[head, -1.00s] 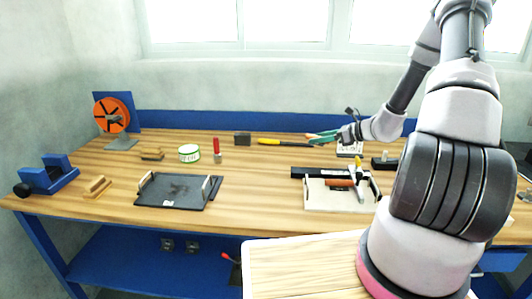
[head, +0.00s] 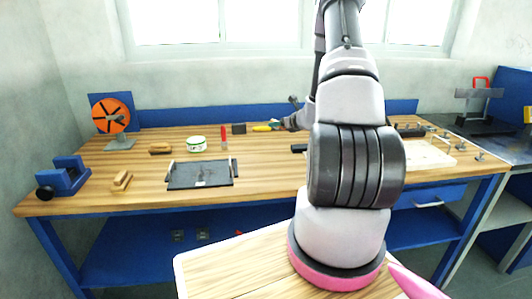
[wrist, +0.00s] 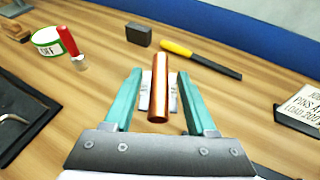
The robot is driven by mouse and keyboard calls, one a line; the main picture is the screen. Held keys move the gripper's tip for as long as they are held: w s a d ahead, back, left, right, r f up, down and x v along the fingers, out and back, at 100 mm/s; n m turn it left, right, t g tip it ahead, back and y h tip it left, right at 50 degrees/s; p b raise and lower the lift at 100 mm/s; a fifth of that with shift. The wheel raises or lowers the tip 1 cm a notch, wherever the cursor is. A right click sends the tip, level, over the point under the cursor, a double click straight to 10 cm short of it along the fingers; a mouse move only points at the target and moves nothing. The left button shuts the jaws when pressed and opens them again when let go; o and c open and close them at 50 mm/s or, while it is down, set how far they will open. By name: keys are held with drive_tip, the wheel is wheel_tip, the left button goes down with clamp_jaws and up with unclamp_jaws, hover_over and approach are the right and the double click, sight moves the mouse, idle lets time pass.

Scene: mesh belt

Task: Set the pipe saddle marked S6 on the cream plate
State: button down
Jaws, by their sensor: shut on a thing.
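In the wrist view, my gripper (wrist: 155,92) has its teal fingers on either side of a copper-coloured tube on a small pale base (wrist: 159,88). It is shut on this piece, likely the pipe saddle; I cannot read its marking. In the head view, my gripper (head: 277,123) is small, near the yellow-handled tool at the back of the bench, and the held piece cannot be made out. The cream plate (head: 430,156) lies on the right of the bench, partly hidden behind my arm. It is out of the wrist view.
A black tray (head: 200,174) lies left of centre on the bench. A green-white tin (wrist: 47,40), red-handled tool (wrist: 69,42), dark block (wrist: 139,34) and yellow-handled tool (wrist: 200,58) surround the gripper.

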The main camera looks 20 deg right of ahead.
hover_over(278, 151)
drive_tip(key=f, duration=0.5)
drive_tip(key=shift+w+a+f, duration=0.1)
drive_tip(key=shift+w+f, duration=0.1)
drive_tip(key=shift+f, duration=2.25)
drive_tip(key=shift+f, duration=0.1)
drive_tip(key=shift+c, duration=1)
unclamp_jaws()
